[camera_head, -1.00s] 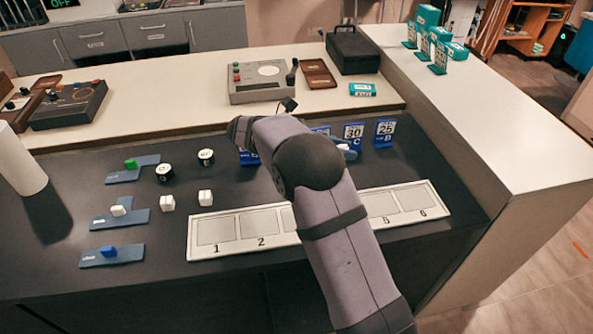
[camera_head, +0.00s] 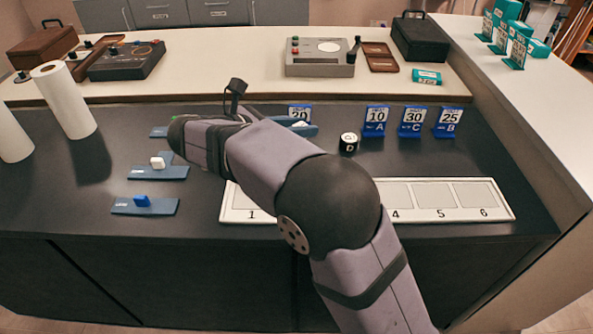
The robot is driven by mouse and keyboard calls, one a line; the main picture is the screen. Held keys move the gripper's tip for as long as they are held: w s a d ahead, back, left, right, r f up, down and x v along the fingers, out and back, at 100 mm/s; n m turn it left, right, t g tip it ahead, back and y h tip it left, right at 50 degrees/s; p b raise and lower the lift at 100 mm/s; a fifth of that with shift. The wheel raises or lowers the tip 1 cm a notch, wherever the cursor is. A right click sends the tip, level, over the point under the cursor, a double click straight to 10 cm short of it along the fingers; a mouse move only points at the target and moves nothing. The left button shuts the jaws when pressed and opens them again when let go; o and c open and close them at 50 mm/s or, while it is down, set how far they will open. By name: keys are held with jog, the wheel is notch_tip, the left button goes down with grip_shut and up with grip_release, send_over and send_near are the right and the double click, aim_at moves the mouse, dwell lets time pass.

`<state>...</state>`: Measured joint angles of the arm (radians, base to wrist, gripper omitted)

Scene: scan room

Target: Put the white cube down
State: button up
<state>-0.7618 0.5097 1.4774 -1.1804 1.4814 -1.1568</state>
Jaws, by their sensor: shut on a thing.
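Another white piece (camera_head: 300,124) shows just past my arm, on or against a blue plate (camera_head: 312,130); I cannot tell which. My arm reaches in from the lower right and bends to the left over the table. My gripper's fingers are hidden behind the arm, so what they hold does not show.
The numbered white board (camera_head: 508,214) lies partly behind my arm. A black-and-white round piece (camera_head: 348,143) stands near blue number signs (camera_head: 413,121). Paper rolls (camera_head: 63,100) stand at the left.

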jog(key=shift+w+a+f+n+t+y, duration=0.3)
jog(key=shift+w+a+n+t+y, duration=0.2)
jog(key=shift+w+n, duration=0.1)
jog(key=shift+f+b, duration=0.65)
jog(key=shift+f, duration=4.4)
jog(key=shift+f, duration=0.1)
jog(key=o, duration=1)
jog(key=shift+s+a+r, duration=0.1)
jog(key=shift+s+r, duration=0.05)
jog(key=shift+r, duration=0.05)
jog(key=v, duration=1.1)
jog(key=shift+s+a+r+p, duration=0.2)
jog(key=shift+s+a+p, duration=0.05)
jog(key=shift+p, duration=0.1)
